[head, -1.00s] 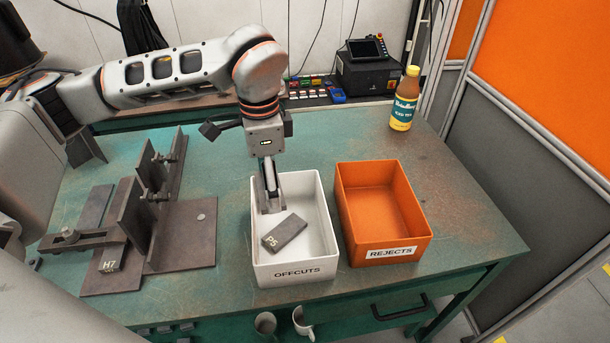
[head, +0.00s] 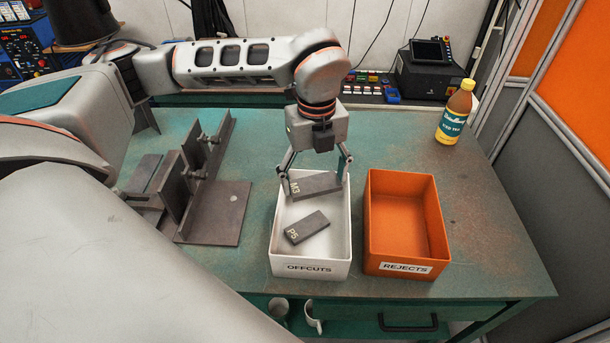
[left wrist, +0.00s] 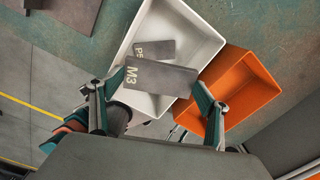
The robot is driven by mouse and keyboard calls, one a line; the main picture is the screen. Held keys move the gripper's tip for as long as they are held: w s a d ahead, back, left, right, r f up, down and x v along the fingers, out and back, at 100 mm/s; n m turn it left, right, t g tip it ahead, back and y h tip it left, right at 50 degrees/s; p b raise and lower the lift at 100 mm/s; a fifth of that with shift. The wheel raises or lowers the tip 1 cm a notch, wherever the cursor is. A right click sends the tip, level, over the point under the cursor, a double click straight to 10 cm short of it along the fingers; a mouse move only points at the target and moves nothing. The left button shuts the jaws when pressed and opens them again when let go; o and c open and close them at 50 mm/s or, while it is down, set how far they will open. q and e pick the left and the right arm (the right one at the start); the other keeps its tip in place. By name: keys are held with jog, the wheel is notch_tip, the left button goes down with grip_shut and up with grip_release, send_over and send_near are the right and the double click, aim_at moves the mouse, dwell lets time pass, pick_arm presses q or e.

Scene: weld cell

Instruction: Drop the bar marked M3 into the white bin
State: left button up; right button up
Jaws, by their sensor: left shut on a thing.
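The dark grey bar marked M3 (head: 318,185) is held lengthwise between the fingertips of my left gripper (head: 315,183). The bar is over the rear part of the white bin (head: 309,269), labelled OFFCUTS. In the left wrist view, the M3 bar (left wrist: 160,77) spans between the two fingers, with the white bin (left wrist: 205,38) behind it. Another dark bar, marked P5 (head: 307,227), lies in the white bin. It shows partly behind M3 in the left wrist view (left wrist: 154,48). My right gripper is not in view.
An orange bin (head: 407,268) labelled REJECTS stands just right of the white bin. A steel fixture (head: 213,212) stands to the left on the green table (head: 480,245). A bottle (head: 455,112) stands at the back right. My grey arm covers the lower left.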

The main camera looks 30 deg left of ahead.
pick_arm(q)
jog(key=m, duration=0.2)
jog(key=m+p, duration=0.1)
jog(key=m, duration=0.1)
jog(key=s+m, duration=0.1)
jog(key=m, duration=0.2)
jog(key=shift+a+r, duration=0.15)
jog(key=shift+a, duration=0.15)
jog(key=m, duration=0.2)
jog(key=m+p, duration=0.1)
jog(key=m, duration=0.3)
jog(key=shift+s+a, duration=0.25)
jog(key=shift+s, duration=0.15)
jog(key=shift+f+b, duration=0.35)
jog(key=shift+f, duration=0.6)
notch_tip(320, 180, down, 4)
jog(key=b, duration=0.2)
jog(key=shift+f+b, duration=0.2)
jog(key=shift+b, duration=0.15)
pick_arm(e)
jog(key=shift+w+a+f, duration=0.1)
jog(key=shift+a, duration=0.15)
pick_arm(q)
jog(key=o, duration=1.1)
jog(key=shift+o, duration=0.2)
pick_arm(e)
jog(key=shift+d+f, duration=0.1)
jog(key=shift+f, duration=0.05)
